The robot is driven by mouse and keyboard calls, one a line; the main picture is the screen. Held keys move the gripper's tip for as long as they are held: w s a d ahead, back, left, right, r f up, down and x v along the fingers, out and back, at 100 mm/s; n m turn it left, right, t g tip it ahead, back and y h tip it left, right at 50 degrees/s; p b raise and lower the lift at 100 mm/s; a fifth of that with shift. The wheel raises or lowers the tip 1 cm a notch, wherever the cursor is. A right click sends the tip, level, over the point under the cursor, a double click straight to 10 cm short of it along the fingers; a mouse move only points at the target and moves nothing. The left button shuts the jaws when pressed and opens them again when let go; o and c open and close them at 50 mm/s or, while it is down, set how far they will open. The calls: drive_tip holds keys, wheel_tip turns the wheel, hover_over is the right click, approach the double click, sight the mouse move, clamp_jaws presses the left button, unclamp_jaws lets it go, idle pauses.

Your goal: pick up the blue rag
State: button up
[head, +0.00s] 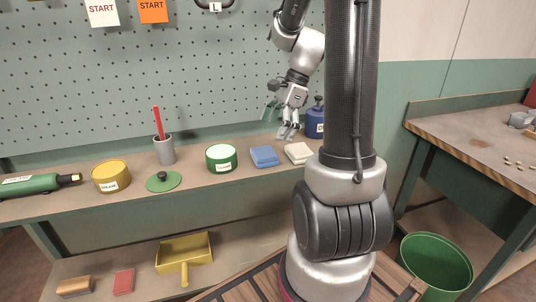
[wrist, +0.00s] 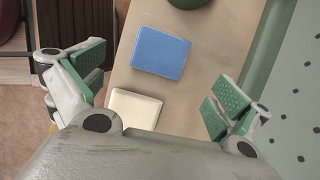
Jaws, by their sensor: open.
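The blue rag (head: 264,156) is a folded, flat square lying on the workbench in the head view, between the green tin and a cream rag. In the wrist view the blue rag (wrist: 161,52) lies at the upper middle, beyond the fingertips. My gripper (head: 285,131) is in the air above the bench, over the right part near the cream rag. In the wrist view my gripper (wrist: 152,88) has its green-padded fingers wide apart with nothing between them at their height. The cream rag (wrist: 133,108) lies below, partly hidden by my gripper's body.
The cream rag (head: 298,152) lies just right of the blue rag. A green tin (head: 221,158) stands to its left. The pegboard (head: 220,70) rises along the bench's back. A green lid (head: 164,182) lies farther left.

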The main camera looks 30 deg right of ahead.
sight(265, 152)
drive_tip(key=shift+a+f, duration=0.1)
drive_tip(key=shift+f, duration=0.1)
drive_tip(key=x, duration=0.7)
drive_tip(key=shift+w+a+f, duration=0.1)
drive_tip(key=shift+w, duration=0.05)
drive_tip(key=c, duration=1)
